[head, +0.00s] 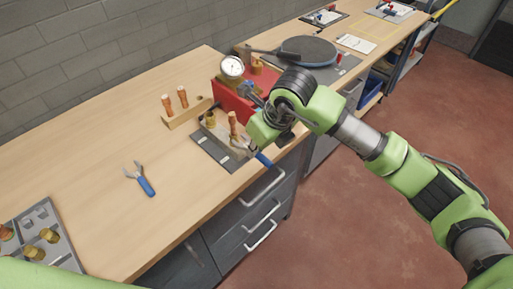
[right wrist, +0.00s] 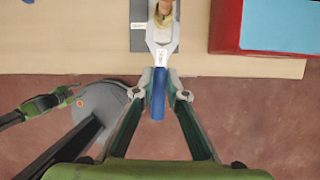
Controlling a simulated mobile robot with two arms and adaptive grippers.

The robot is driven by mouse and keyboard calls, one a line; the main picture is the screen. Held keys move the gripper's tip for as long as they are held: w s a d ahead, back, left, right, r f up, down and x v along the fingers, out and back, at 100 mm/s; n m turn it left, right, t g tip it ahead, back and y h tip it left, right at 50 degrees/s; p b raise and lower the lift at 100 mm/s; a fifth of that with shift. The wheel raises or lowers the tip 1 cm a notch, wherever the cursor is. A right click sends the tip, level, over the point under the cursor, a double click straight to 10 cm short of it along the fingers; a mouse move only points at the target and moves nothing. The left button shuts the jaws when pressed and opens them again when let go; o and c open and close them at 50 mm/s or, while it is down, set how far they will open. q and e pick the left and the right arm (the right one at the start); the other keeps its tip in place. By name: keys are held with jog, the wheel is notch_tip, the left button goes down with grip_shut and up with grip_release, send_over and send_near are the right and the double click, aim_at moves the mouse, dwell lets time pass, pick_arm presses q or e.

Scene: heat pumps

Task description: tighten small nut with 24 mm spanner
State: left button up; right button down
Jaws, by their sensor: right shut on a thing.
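My right gripper (right wrist: 159,93) is shut on the blue handle of a spanner (right wrist: 157,90). In the head view the spanner's blue handle (head: 263,159) shows below my gripper. Its grey open jaw (right wrist: 161,32) points at a brass nut (right wrist: 163,17) at the foot of a copper pipe (head: 233,122), on a grey plate (head: 215,150) at the table edge. The jaw meets or overlaps the nut, but I cannot tell whether it is fully seated. The label on the spanner is too small to read. A second blue-handled spanner (head: 145,184) lies on the table.
A red box (head: 233,103) with a gauge (head: 232,66) stands behind the plate. A wooden block (head: 187,113) holds copper pipes. A grey tray (head: 62,252) with brass fittings lies at the lower left. The tabletop between is mostly clear; drawer handles (head: 260,188) project below the edge.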

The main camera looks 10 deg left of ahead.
jog(key=shift+w+a, duration=0.1)
dwell(0.3)
jog(key=shift+w+a+b, duration=0.35)
jog(key=shift+a+b, duration=0.1)
jog(key=shift+b, duration=0.05)
jog(key=shift+w+a, duration=0.1)
jog(key=shift+a, duration=0.05)
jog(key=shift+w+a+b, duration=0.3)
jog(key=shift+a+b, duration=0.05)
jog(key=shift+b, duration=0.15)
dwell(0.4)
jog(key=shift+s+a+m+b, duration=0.3)
jog(key=shift+m+b, duration=0.25)
jog(key=shift+m, duration=0.05)
